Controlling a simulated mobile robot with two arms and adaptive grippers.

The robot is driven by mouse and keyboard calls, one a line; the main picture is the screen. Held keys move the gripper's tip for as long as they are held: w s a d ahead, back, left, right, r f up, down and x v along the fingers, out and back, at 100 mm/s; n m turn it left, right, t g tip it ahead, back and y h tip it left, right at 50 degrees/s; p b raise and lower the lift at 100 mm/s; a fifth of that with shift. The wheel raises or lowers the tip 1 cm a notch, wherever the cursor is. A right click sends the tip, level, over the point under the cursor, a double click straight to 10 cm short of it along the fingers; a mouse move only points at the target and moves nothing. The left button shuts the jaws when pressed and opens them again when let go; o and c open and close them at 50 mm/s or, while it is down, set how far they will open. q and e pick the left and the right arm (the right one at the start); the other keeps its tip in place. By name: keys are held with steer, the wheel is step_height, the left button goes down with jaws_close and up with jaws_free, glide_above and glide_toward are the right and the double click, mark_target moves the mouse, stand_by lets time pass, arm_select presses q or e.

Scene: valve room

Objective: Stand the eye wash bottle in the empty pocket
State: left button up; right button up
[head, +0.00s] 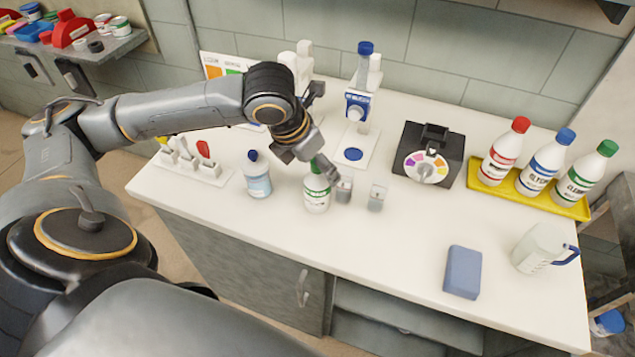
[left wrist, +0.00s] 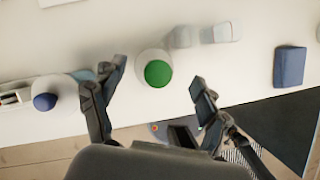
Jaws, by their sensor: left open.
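A white bottle with a green cap and green label (head: 316,195) stands upright on the counter; it is likely the eye wash bottle. Its green cap also shows in the left wrist view (left wrist: 158,74). My left gripper (head: 318,168) is open above it, partly covering its top in the head view. In the left wrist view the fingers (left wrist: 160,80) lie on either side of the cap, with gaps. A clear blue bottle with a dark blue cap (head: 257,178) stands to the left. I cannot make out the empty pocket; my arm hides part of the counter's back. My right gripper is out of view.
Two small clear beakers (head: 376,198) stand just right of the green-capped bottle. A blue block (head: 463,272), a jug (head: 540,249), a black dial device (head: 430,153) and a yellow tray (head: 510,190) with capped bottles stand further right. The front middle counter is clear.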

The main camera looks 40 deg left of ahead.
arm_select(q)
steer(key=x, duration=0.4)
steer(key=shift+w+a+f, duration=0.1)
steer(key=shift+w+a, duration=0.05)
steer(key=shift+w, duration=0.2)
steer(key=shift+c, duration=0.8)
steer(key=c, duration=1.3)
